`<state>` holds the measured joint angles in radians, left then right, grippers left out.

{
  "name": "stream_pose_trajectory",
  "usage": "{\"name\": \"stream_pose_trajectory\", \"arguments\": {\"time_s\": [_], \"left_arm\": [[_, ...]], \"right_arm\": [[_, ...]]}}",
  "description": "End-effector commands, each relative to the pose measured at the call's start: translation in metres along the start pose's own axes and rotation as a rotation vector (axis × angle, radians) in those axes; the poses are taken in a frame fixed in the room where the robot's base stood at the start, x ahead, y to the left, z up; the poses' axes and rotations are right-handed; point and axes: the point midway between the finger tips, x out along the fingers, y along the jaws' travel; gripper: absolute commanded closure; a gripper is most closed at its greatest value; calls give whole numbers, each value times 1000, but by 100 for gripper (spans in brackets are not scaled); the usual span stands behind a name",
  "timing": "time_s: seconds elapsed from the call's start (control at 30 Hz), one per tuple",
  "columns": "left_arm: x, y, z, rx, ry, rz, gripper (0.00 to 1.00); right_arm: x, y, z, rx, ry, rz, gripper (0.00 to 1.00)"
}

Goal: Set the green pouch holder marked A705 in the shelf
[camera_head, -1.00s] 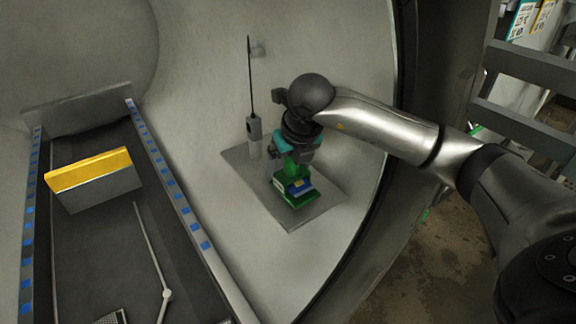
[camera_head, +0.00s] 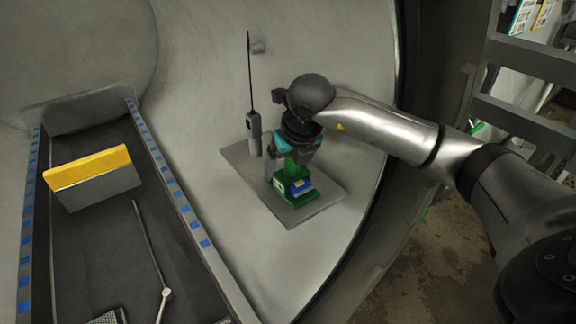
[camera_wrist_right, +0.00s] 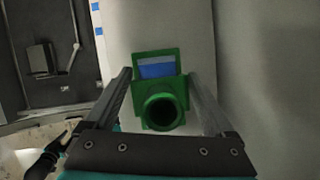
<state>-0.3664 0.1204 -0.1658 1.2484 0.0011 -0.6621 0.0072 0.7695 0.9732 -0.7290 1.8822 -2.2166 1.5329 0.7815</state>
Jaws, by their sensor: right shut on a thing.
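The green pouch holder (camera_head: 291,193) has a blue item with a little yellow on its front. It is at the grey plate (camera_head: 325,203) on the pale curved chamber wall; I cannot tell if it touches the plate. My right gripper (camera_head: 291,160) is shut on the holder from above. In the right wrist view the holder (camera_wrist_right: 160,92) sits between the two fingers, with a round green opening facing the camera. The marking A705 is not readable. I cannot tell which surface is the shelf. My left gripper is not in view.
A grey instrument with a thin black rod (camera_head: 253,128) stands on the plate close to the left of my right gripper. A dark trough with blue-marked rails (camera_head: 172,185) runs at the left, holding a grey box with a yellow top (camera_head: 90,167). The chamber's dark rim lies right.

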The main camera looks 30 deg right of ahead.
Motion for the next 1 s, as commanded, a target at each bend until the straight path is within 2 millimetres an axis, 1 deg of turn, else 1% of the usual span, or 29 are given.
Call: {"name": "stream_pose_trajectory", "arguments": {"time_s": [0.03, 0.1, 0.13, 0.47, 0.57, 0.7, 1.0], "left_arm": [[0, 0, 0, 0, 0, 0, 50], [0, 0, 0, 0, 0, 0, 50], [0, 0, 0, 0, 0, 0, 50], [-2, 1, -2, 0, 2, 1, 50], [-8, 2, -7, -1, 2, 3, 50], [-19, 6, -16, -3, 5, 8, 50], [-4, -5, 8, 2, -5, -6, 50]], "right_arm": [[0, 0, 0, 0, -1, 0, 9], [0, 0, 0, 0, -1, 0, 1], [0, 0, 0, 0, -1, 0, 0], [0, 0, 0, 0, 2, 0, 0], [0, 0, 0, 0, 1, 0, 0], [0, 0, 0, 0, 1, 0, 0], [-46, 0, 2, -1, -4, 0, 0]]}}
